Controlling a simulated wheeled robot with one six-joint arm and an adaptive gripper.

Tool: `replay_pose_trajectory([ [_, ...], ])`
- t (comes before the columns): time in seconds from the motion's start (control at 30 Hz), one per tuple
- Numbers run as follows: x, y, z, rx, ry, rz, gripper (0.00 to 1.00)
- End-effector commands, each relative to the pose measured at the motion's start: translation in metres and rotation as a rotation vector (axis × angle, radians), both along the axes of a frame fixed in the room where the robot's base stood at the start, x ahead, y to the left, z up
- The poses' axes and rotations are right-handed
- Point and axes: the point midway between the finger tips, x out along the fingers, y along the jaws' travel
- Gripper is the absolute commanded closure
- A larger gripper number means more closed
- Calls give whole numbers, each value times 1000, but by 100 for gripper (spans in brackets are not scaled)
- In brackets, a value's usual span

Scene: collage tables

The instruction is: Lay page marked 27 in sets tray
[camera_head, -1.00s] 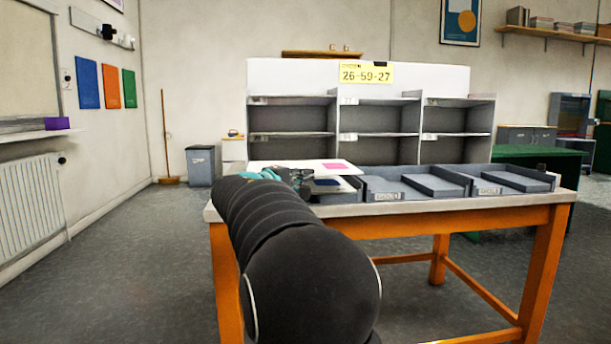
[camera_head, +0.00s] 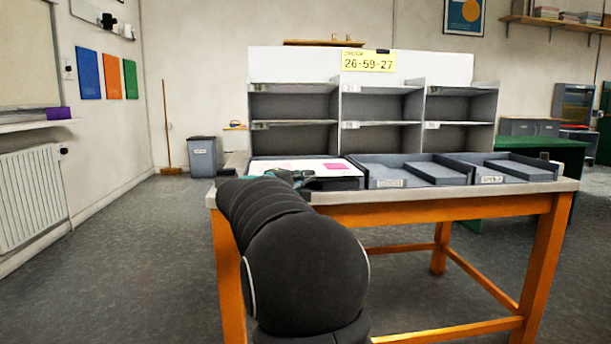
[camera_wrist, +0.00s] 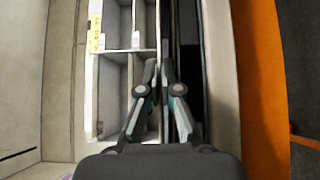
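A white page (camera_head: 309,166) with a pink patch lies flat at, or just above, the left tray (camera_head: 335,184) on the table in the head view. I cannot tell whether it touches the tray floor, and I cannot read its number. My gripper (camera_head: 303,177) is at the page's near left part. In the wrist view its fingertips (camera_wrist: 160,66) are close together, with the page apparently edge-on and thin between them. The tray labels are too blurred to read, so I cannot tell which is the sets tray.
Two more grey trays, the middle one (camera_head: 384,173) and the right one (camera_head: 518,179), look empty. A grey pigeonhole shelf (camera_head: 340,105) stands behind, under a yellow sign (camera_head: 368,61) reading 26-59-27. The table's front edge (camera_head: 440,196) is close.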

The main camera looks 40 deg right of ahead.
Motion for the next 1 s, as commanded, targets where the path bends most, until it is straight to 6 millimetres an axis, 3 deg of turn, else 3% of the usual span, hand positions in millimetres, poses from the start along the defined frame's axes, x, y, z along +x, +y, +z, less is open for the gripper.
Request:
replay_pose_trajectory([
  [0.1,0,0,0,0,0,0,100],
  [0.23,0,0,0,0,0,0,68],
  [0.27,0,0,0,0,0,0,65],
  [0.67,-1,7,0,0,0,1,65],
  [1.0,-12,66,0,0,-1,4,65],
])
